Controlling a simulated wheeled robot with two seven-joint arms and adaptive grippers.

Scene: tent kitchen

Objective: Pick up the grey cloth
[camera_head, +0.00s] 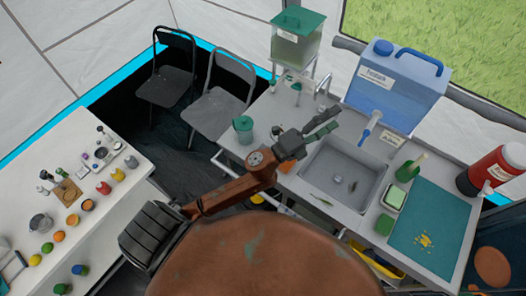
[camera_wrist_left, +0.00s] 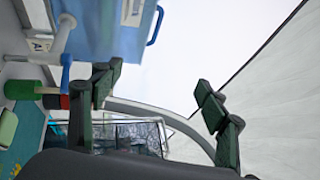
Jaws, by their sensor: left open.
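I cannot make out a grey cloth in either view. In the head view my left gripper (camera_head: 322,121) is above the counter, at the upper left edge of the metal sink (camera_head: 362,166). Its dark green fingers point toward the blue water container. In the left wrist view the two fingers of the left gripper (camera_wrist_left: 155,82) stand wide apart, with nothing between them. My left arm and gripper hide part of the counter left of the sink. My right gripper is in neither view.
A blue water container (camera_head: 397,88) and a green-lidded dispenser (camera_head: 296,45) stand behind the sink. A green cup (camera_head: 243,128) is on the counter's left. A teal mat (camera_head: 433,225) lies at right. A white table (camera_head: 62,185) with fruit stands left; two chairs are behind.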

